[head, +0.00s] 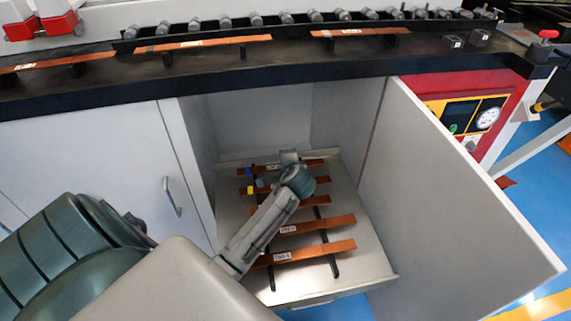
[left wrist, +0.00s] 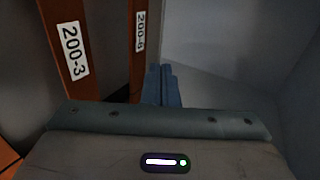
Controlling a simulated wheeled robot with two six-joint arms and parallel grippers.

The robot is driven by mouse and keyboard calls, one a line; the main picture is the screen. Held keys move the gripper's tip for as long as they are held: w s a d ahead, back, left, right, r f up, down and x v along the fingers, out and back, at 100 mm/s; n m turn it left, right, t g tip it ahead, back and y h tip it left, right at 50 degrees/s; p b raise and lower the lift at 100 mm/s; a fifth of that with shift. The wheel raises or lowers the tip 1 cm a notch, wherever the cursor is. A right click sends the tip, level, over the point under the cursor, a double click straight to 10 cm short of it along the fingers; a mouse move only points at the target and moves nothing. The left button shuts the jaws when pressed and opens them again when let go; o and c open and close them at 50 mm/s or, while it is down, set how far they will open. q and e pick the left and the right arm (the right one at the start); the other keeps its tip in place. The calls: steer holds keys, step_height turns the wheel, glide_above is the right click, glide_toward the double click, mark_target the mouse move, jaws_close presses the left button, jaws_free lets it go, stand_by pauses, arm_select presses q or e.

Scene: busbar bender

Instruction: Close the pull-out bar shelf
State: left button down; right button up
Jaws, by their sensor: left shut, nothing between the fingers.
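The pull-out bar shelf (head: 360,262) is a grey metal tray in the open cabinet, low under the worktop. Its front edge sticks out toward me, with a handle (head: 322,301) on the front face. Several copper bars (head: 315,226) lie across dark rails on it. My left arm reaches over the shelf, with the left gripper (head: 289,156) near its back end. In the left wrist view the left gripper's fingers (left wrist: 162,85) are together and empty, beside labelled copper bars (left wrist: 70,48). I cannot tell whether they touch the shelf. My right gripper is not in view.
The cabinet's right door (head: 450,200) stands wide open. The left door (head: 110,160) is shut, with a handle (head: 172,196). The black worktop (head: 270,72) overhangs the opening and carries more copper bars. A red gauge panel (head: 475,112) is at the right.

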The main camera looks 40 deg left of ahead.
arm_select(q)
steer(key=b+x, duration=0.1)
steer(key=x, duration=0.6)
steer(key=shift+s, duration=0.1)
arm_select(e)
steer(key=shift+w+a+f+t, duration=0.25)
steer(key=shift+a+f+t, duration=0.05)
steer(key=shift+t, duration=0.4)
